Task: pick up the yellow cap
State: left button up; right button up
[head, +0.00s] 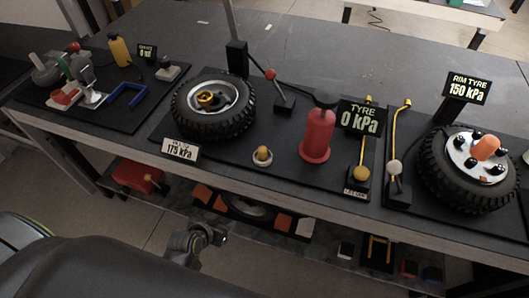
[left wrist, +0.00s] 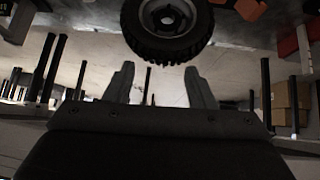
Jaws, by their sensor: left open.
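A small yellow cap-like knob (head: 262,153) sits on a pale round base on the black mat, between the left tyre and the red cylinder. A second yellow round piece (head: 206,98) sits in the hub of the left tyre; I cannot tell for sure which one is the cap. My left gripper (head: 221,239) is low in front of the bench, below the tabletop and apart from both. In the left wrist view its two fingers (left wrist: 160,86) are spread with nothing between them. No yellow cap shows in that view. My right gripper is not in view.
The left tyre (head: 214,107), red cylinder (head: 317,135) and right tyre (head: 468,168) stand on the bench. Yellow hoses (head: 364,140) rise between them. The bench's front edge (head: 230,168) lies above my gripper. A lower shelf holds a red item (head: 138,176) and a wheel (left wrist: 167,28).

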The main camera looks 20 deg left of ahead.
pick_arm(q)
notch_tip(320, 180, up, 10)
jog(key=w+d+t, duration=0.2)
jog(key=m+t+h, duration=0.2)
send_near(260, 152)
jog(key=s+a+f, duration=0.3)
jog(key=f, duration=0.1)
notch_tip(260, 152, up, 5)
jog(key=d, duration=0.1)
jog(key=shift+m+t+h, duration=0.3)
jog(key=shift+m, duration=0.1)
jog(key=x, duration=1.1)
jog(key=shift+s+d+f+p, duration=0.15)
jog(key=shift+s+f+p, duration=0.05)
jog(key=shift+p, duration=0.1)
jog(key=shift+w+d+f, duration=0.15)
jog(key=shift+w+d, duration=0.15)
jog(key=shift+w, duration=0.35)
jog(key=x, duration=0.4)
jog(key=shift+p, duration=0.3)
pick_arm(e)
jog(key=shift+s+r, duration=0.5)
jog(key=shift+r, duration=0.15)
pick_arm(q)
jog(key=c, duration=1.1)
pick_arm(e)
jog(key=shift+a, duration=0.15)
